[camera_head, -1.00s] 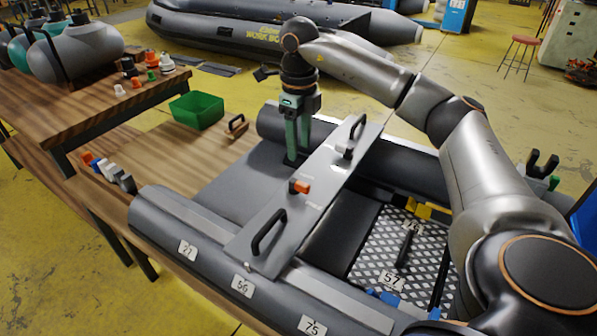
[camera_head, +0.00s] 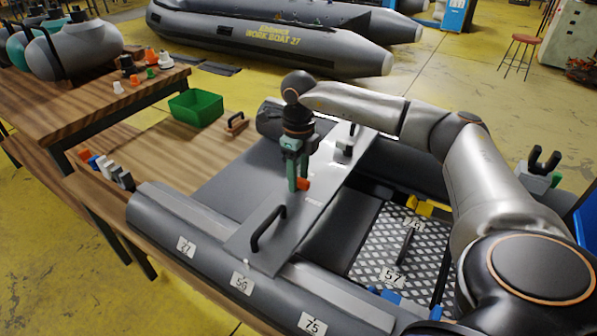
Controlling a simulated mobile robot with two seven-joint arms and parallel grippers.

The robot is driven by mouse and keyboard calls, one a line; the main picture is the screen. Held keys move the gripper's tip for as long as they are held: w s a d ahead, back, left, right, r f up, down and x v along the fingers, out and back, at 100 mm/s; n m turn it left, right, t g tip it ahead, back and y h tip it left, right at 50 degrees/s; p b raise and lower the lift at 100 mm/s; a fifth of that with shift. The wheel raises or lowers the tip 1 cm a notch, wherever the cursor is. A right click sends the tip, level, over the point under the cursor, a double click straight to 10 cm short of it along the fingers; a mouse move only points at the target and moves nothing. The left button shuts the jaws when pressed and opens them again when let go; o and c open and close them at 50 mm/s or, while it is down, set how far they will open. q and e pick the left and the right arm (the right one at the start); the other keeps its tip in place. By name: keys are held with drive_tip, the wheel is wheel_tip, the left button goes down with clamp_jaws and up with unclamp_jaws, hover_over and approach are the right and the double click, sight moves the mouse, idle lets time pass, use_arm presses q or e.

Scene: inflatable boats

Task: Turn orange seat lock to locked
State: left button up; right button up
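The orange seat lock (camera_head: 303,184) is a small orange knob on the grey seat board (camera_head: 272,257) that lies across the boat. My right gripper (camera_head: 297,188) points down with its green fingers at the lock, covering its left part. I cannot tell whether the fingers touch the lock or how far apart they are. Faint white lettering shows on the board beside the lock. My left gripper is not in view.
A black handle (camera_head: 268,228) stands on the board's near end, and a grey-white latch (camera_head: 345,146) sits near its far end. A green bin (camera_head: 196,108) and a wooden-handled tool (camera_head: 236,124) lie on the table behind. Numbered labels mark the near tube.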

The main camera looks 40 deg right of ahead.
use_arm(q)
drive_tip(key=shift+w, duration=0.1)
use_arm(e)
clamp_jaws()
